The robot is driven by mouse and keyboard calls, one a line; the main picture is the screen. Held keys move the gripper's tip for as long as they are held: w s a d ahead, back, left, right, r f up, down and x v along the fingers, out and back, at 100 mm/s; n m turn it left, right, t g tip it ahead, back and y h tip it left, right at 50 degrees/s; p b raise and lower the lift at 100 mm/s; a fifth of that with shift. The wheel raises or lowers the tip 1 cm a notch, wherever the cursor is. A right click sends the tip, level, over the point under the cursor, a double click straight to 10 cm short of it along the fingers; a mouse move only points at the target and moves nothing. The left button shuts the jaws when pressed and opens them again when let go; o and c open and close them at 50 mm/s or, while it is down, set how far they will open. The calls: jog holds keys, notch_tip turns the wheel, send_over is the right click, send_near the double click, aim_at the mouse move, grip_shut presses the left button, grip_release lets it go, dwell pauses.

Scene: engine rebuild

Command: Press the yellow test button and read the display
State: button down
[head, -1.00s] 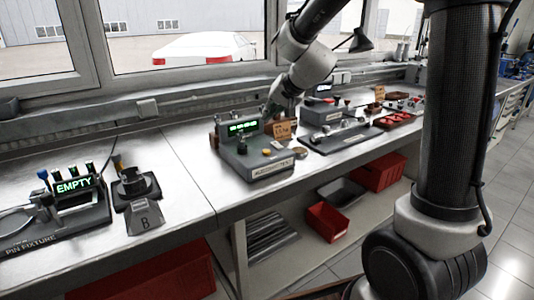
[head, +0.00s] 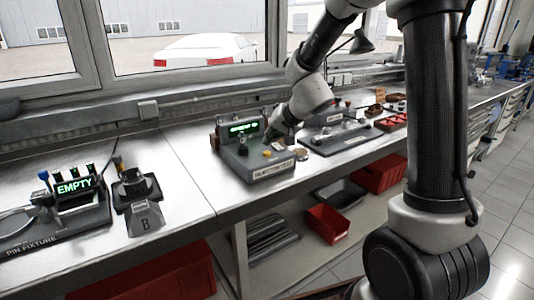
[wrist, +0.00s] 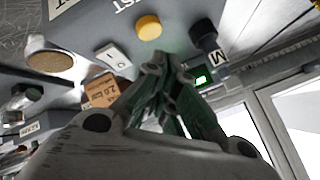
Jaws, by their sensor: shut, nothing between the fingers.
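The grey test box (head: 255,168) stands on the bench with a lettered front plate. Its yellow button (head: 267,153) is on the top face and also shows in the wrist view (wrist: 149,27). The display (head: 243,128) at the back of the box is lit green, but its characters are too small to read; a sliver of it glows in the wrist view (wrist: 200,79). My gripper (head: 271,138) is shut and empty, close behind the button. In the wrist view its fingertips (wrist: 164,60) lie just below the button with a small gap in the picture; contact cannot be told.
A black part marked M (wrist: 206,38) stands upright on the box near the button. A white tile (wrist: 113,56) and a tan card (wrist: 101,91) are on the other side. A pin fixture (head: 62,215) reading EMPTY and a holder marked B (head: 142,215) stand at left. Bench between is clear.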

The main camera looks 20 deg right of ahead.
jog(key=shift+f, duration=0.55)
dwell(1.1)
jog(key=shift+f, duration=0.4)
jog(key=shift+f, duration=0.45)
dwell(0.7)
jog(key=shift+r, duration=0.9)
jog(key=shift+r, duration=2.5)
